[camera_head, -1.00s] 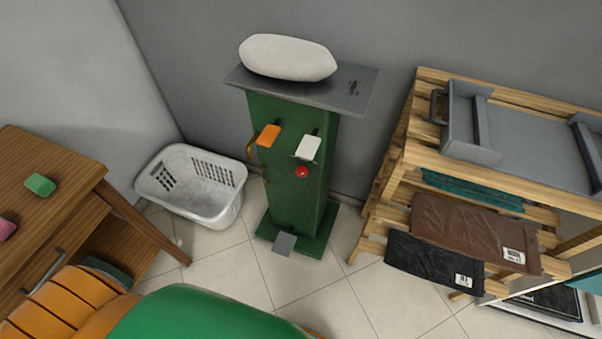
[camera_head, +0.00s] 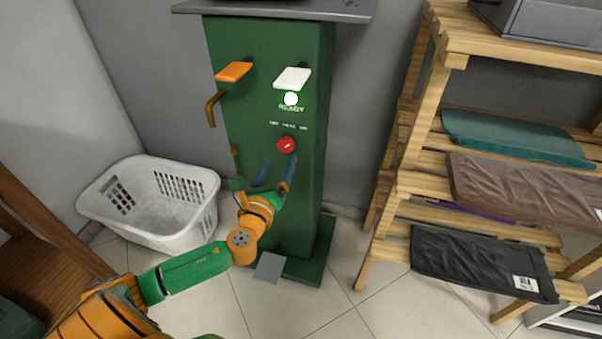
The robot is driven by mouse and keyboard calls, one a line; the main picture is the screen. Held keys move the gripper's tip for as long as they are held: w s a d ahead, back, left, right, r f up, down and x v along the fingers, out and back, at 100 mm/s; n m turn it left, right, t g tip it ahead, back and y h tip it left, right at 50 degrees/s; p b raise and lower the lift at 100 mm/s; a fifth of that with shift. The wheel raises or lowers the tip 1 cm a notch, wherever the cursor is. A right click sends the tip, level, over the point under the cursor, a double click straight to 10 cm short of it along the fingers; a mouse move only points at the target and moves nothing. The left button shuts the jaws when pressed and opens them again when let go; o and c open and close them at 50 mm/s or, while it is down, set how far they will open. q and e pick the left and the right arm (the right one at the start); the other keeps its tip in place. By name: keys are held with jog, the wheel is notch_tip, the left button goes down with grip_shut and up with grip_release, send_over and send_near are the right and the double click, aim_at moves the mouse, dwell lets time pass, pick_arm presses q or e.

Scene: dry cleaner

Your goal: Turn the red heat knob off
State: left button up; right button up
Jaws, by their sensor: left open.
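The red heat knob (camera_head: 286,145) is a small round dial with a pale mark, on the front of the green machine column (camera_head: 300,200). White lettering sits just above it. My left gripper (camera_head: 277,168) is in front of the column, just below the knob, with its two dark blue fingers spread apart and pointing up. The right fingertip is close to the knob's lower edge; I cannot tell whether it touches. Nothing shows between the fingers. My right gripper is out of view.
Above the knob are a lit round lamp (camera_head: 291,99), a white lever (camera_head: 292,78) and an orange lever (camera_head: 234,71). A grey pedal (camera_head: 268,267) is at the base. A white basket (camera_head: 150,205) stands left, a wooden rack (camera_head: 428,130) right.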

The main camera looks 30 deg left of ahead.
aim_at(285, 147)
pick_arm(q)
jog(key=b+x, duration=0.1)
jog(key=x, duration=0.5)
jog(key=shift+w+a+r, duration=0.1)
jog(key=shift+w+a, duration=0.15)
jog(key=shift+w, duration=0.05)
grip_shut()
